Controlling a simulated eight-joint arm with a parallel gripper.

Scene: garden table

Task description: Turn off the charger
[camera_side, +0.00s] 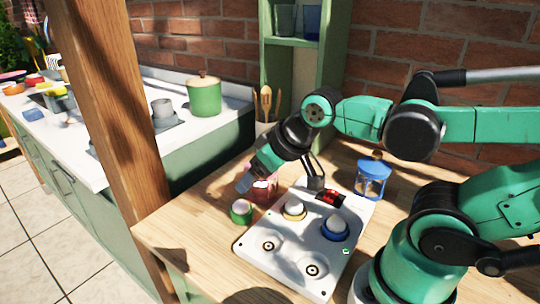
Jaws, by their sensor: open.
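The charger appears to be the white panel (285,254) lying on the wooden table. It has a red and black switch (331,198) near its back edge, a yellow-ringed round piece (294,209), a blue-ringed round piece (335,228) and two empty round sockets at the front. I cannot tell which way the switch is set. My gripper (245,183) is open, to the left of the panel's back part, over the table near a pink-red container (264,187). It is apart from the switch, and its fingertips are small in view.
A green-ringed round piece (241,211) stands on the table left of the panel. A blue-lidded jar (371,179) stands behind it at right. A wooden post (120,110) rises at left. A counter with a green pot (204,97) is behind.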

